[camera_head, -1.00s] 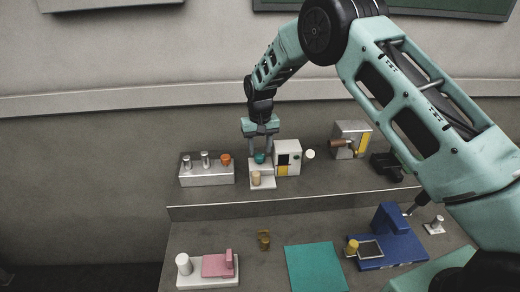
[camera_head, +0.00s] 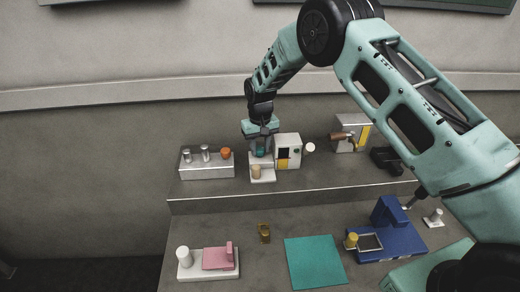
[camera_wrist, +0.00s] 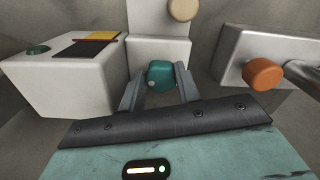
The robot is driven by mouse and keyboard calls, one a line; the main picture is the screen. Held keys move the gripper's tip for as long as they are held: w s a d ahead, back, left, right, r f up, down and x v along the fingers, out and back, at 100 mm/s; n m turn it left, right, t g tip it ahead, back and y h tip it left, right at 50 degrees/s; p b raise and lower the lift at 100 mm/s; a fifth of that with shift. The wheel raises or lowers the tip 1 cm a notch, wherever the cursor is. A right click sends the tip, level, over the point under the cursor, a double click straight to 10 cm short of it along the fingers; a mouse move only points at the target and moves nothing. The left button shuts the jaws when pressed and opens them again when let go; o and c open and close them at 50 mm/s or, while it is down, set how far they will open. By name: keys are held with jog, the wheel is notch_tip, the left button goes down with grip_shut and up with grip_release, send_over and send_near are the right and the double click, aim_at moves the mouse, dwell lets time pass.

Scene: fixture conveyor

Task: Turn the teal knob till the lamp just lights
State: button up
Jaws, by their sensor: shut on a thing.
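The teal knob (camera_head: 261,151) sits on a pale stepped base (camera_head: 262,180), beside a white box (camera_head: 287,144). In the wrist view the teal knob (camera_wrist: 161,75) is between the two grey fingers of my gripper (camera_wrist: 160,88). My gripper (camera_head: 261,149) points down and is shut on the knob. The box carries a black and yellow panel (camera_wrist: 88,43) with a red line across it. A dark green dome (camera_wrist: 38,50) on the box looks like the lamp and shows no clear glow. The fingers partly hide the knob in the head view.
A metal block (camera_head: 207,169) with an orange knob (camera_head: 225,153) is close on the left. A box with a brown handle (camera_head: 347,136) stands right. The lower bench holds a teal mat (camera_head: 315,262) and blue fixture (camera_head: 392,240).

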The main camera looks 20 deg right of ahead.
aim_at(260, 149)
jog(key=shift+n, duration=0.7)
jog(key=o, duration=0.7)
jog(key=shift+r+b, duration=0.1)
jog(key=shift+b, duration=0.25)
notch_tip(260, 149, up, 17)
jog(key=b, duration=0.4)
jog(key=shift+r, duration=0.1)
